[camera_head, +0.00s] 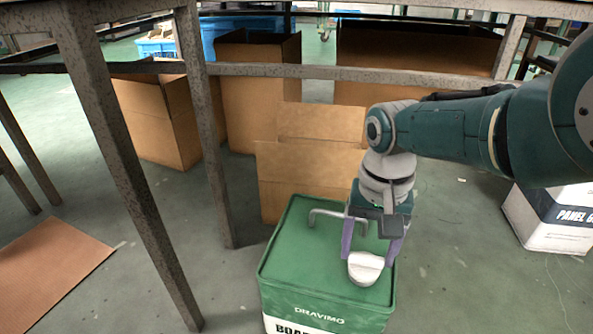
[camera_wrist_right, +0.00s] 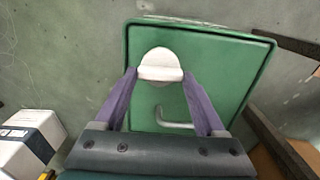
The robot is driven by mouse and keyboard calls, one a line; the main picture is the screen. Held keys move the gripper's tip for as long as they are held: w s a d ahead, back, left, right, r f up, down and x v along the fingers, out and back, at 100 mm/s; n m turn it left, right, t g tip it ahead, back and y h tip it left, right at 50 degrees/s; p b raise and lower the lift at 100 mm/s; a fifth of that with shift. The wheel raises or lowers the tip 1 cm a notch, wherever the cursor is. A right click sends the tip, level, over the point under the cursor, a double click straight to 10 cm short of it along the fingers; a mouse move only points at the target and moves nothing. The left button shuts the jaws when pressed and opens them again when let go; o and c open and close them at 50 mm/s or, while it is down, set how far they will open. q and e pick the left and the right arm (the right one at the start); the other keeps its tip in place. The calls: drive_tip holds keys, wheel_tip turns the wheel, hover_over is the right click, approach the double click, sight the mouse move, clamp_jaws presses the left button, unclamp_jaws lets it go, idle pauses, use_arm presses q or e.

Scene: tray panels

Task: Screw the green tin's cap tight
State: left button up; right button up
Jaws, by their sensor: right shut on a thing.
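The green tin (camera_head: 308,268) stands on the floor in the middle of the head view. Its green top also fills much of the wrist view (camera_wrist_right: 222,62). The white cap (camera_head: 365,268) sits on the tin's top near its front right; it shows in the wrist view (camera_wrist_right: 160,66) too. My right gripper (camera_head: 368,257) points down at the tin, its two purple fingers shut on opposite sides of the cap. The thread under the cap is hidden, so I cannot tell how tight it is. My left gripper is in neither view.
A bent metal handle (camera_head: 326,212) rises from the tin's top beside the gripper. A cardboard box (camera_head: 310,150) stands close behind the tin. A metal table leg (camera_head: 135,180) is on the left, and a white labelled box (camera_head: 548,215) on the right.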

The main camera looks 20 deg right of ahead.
sight(367, 255)
idle(0.5)
drive_tip(key=o, duration=1.3)
wheel_tip(367, 255, up, 10)
drive_tip(key=p, duration=1)
